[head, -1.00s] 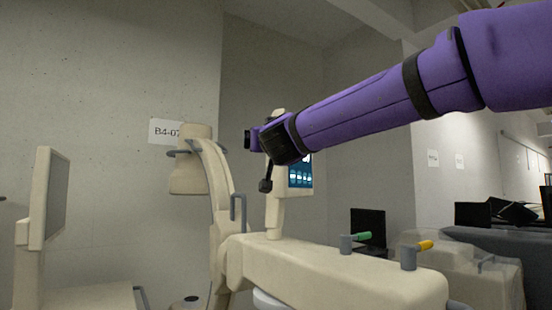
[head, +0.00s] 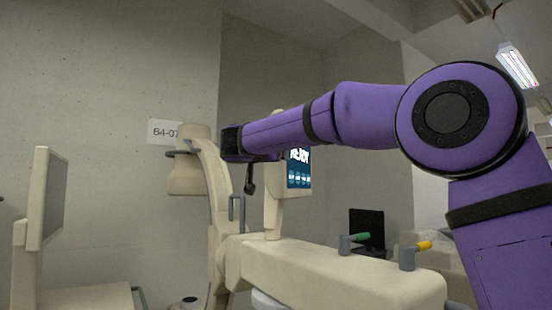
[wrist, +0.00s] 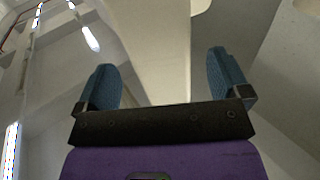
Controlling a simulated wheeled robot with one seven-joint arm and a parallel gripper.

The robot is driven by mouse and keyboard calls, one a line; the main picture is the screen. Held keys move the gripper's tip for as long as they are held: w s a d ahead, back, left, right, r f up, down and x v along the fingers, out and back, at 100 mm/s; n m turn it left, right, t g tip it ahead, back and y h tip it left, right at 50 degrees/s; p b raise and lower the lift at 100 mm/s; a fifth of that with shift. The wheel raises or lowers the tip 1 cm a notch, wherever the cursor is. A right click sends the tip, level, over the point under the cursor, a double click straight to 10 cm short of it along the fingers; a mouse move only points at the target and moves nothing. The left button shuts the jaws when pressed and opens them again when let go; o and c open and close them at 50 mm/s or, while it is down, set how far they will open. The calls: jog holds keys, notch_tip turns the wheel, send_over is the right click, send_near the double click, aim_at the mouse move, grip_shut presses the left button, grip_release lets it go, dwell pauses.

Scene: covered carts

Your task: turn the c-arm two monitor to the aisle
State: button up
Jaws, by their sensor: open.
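A beige monitor (head: 50,200) with a grey screen stands at the left on a beige cart, seen nearly edge-on. A beige C-arm machine (head: 330,270) fills the middle, with a small lit screen (head: 299,168) on a post, partly behind my arm. I cannot tell from the pictures which screen belongs to C-arm two. My gripper (wrist: 166,85) is open in the wrist view, its two blue fingers wide apart. A pale beige surface (wrist: 155,50) shows beyond and between them, with nothing visibly held. In the head view the fingers cannot be made out; my arm's dark end is beside the C-arm's curve (head: 218,185).
A wall sign (head: 163,132) is at the back left. A gap separates the left cart and the C-arm.

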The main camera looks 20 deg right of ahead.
jog(key=shift+x, duration=2.55)
